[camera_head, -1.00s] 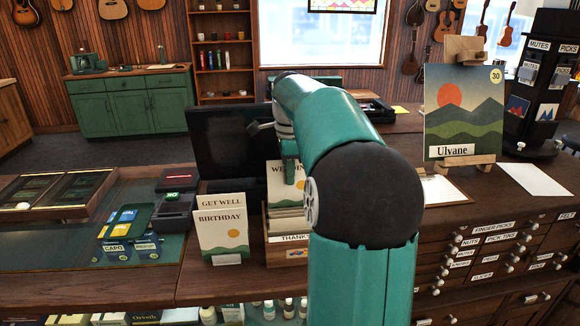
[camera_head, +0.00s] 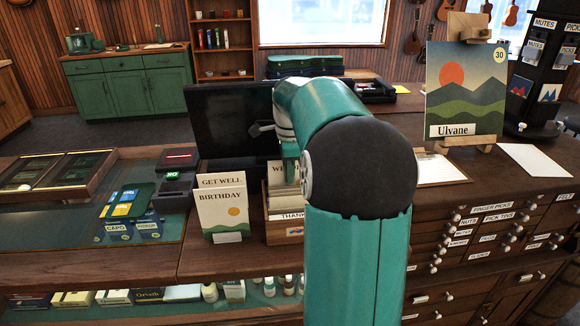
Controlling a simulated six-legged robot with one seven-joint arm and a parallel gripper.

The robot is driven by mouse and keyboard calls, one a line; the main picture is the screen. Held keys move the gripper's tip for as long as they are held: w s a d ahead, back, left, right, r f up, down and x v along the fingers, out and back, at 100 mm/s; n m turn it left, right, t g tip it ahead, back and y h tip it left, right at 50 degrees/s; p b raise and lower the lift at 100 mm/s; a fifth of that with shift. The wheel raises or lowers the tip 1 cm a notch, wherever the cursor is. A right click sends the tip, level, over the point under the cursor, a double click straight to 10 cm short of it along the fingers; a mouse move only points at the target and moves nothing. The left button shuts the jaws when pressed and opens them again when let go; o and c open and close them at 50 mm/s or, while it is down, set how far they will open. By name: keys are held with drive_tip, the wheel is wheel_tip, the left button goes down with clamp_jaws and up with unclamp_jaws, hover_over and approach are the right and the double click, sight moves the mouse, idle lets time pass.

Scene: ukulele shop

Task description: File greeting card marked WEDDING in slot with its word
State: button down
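The card whose visible letters begin "WE" (camera_head: 276,174) stands upright in the wooden card box (camera_head: 285,232), lower than the arm and partly hidden by it. The box's front label reads "THANK", with its end covered by my arm. Several pale cards or dividers are in the box. My gripper (camera_head: 291,172) is at the card's upper right edge, seen from behind my arm. Its fingertips are too hidden to show whether they hold the card. A stand with cards reading GET WELL and BIRTHDAY (camera_head: 222,208) is just left of the box.
A dark screen (camera_head: 230,124) stands behind the box. A card reader (camera_head: 175,188) is to the left. A clipboard (camera_head: 438,169) and an easel with the Ulvane picture (camera_head: 465,92) are to the right. My arm blocks the counter's middle.

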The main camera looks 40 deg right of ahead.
drive_tip(key=shift+f, duration=0.25)
drive_tip(key=c, duration=1.6)
unclamp_jaws()
drive_tip(key=shift+o, duration=0.2)
wheel_tip(320, 180, up, 13)
drive_tip(key=shift+r, duration=0.45)
